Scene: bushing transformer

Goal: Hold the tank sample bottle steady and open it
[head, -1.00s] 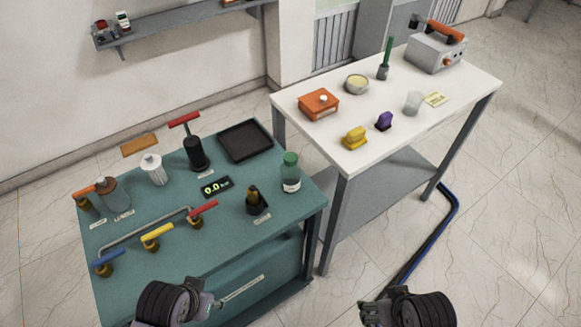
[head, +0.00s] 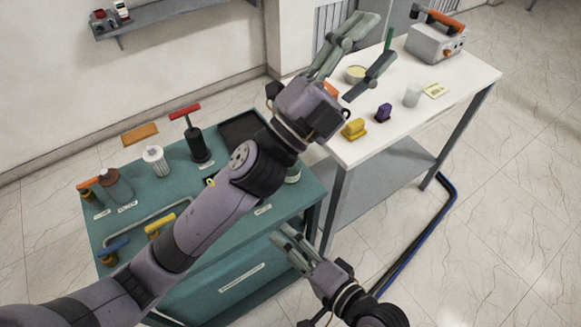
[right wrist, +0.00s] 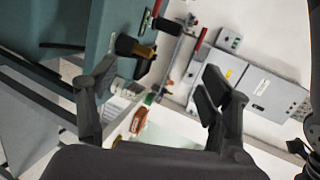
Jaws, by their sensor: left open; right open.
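The tank sample bottle, green-capped with a white label, stands at the right end of the teal cart (head: 215,235). In the head view my left arm hides most of it; only its lower part (head: 293,179) shows. In the right wrist view its green cap (right wrist: 150,98) shows between the fingers. My left gripper (head: 372,52) is open and empty, beyond the bottle in the picture and overlapping the white table. My right gripper (head: 283,240) is open and empty by the cart's front right edge, nearer the camera than the bottle; it shows in the right wrist view (right wrist: 155,92).
The white table (head: 410,112) holds a yellow block (head: 354,129), a purple block (head: 383,113), a clear cup (head: 412,95) and a grey device (head: 435,45). On the cart stand a black red-handled pump (head: 197,145), a white canister (head: 156,160) and valves. Blue pipe (head: 425,235) runs along the floor.

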